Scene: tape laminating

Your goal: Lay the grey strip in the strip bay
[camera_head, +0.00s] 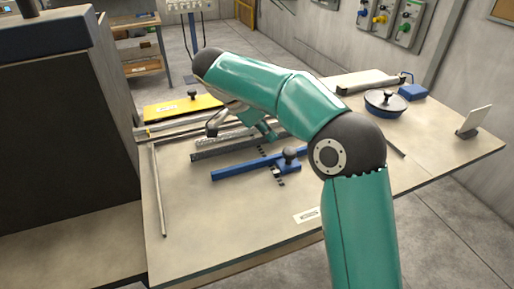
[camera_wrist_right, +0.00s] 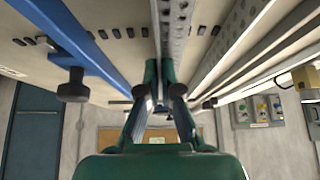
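The grey strip (camera_head: 225,148) is a long, narrow, perforated piece on the worktable, in the middle of the head view. In the right wrist view the strip (camera_wrist_right: 176,28) runs away from between my fingertips. My right gripper (camera_head: 268,133) reaches down at the strip's right part, and in the wrist view its teal fingers (camera_wrist_right: 160,85) close in on the strip from both sides. I cannot tell whether the strip touches the table all along. Strip bay edges are hard to make out; a blue bar (camera_head: 235,169) lies in front of the strip. My left gripper is out of view.
A black knob (camera_head: 289,152) stands at the blue bar's right end. Behind the strip lie more rails and a yellow plate (camera_head: 183,107).

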